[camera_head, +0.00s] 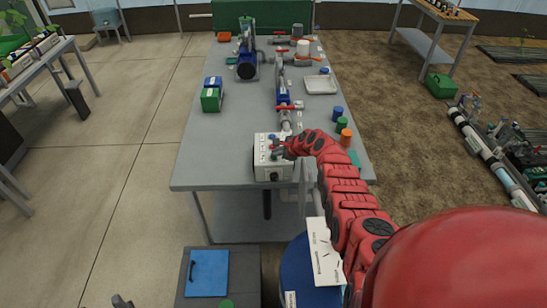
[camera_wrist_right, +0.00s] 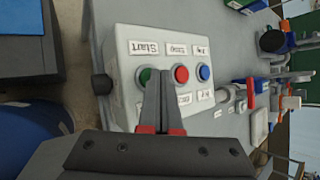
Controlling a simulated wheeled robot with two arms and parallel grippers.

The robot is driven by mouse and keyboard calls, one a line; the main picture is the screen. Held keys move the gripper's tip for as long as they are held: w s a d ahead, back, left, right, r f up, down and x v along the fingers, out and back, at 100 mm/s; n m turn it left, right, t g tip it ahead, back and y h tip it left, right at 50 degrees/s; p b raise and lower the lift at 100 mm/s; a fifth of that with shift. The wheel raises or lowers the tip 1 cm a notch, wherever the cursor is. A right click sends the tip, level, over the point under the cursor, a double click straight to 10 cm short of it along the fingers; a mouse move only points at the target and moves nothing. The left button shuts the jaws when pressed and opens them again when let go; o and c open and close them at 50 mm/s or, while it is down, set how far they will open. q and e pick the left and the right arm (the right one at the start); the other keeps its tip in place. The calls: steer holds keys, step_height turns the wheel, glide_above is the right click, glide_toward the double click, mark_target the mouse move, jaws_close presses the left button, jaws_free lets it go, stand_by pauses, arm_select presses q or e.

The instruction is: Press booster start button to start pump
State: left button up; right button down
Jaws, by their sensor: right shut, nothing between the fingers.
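A pale control box (camera_head: 270,172) stands at the near edge of the grey table. In the right wrist view its face (camera_wrist_right: 125,65) carries a green button (camera_wrist_right: 144,77), a red button (camera_wrist_right: 182,74) and a blue button (camera_wrist_right: 204,73) in a row. The label beside the green button reads "Start" (camera_wrist_right: 143,48), turned over. My right gripper (camera_wrist_right: 164,72) is shut and empty, its tips between the green and red buttons and partly over the green one's edge. Contact cannot be told. In the head view this gripper (camera_head: 278,150) is over the box. My left gripper is not in view.
The grey table (camera_head: 215,150) holds a pipe line with red valve handles (camera_head: 289,107), a white tray (camera_head: 320,85), a green box (camera_head: 211,99) and coloured cups (camera_head: 341,125) right of the box. A blue drum (camera_head: 295,265) stands below the near edge. The table's left side is mostly clear.

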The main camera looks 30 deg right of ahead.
mark_target(276, 158)
steer(key=shift+f, duration=0.25)
stand_by(0.4)
steer(key=shift+r+p, duration=0.7)
steer(key=shift+r, duration=0.1)
steer(key=shift+r, duration=0.1)
step_height(276, 158, up, 5)
steer(key=p, duration=0.5)
stand_by(0.5)
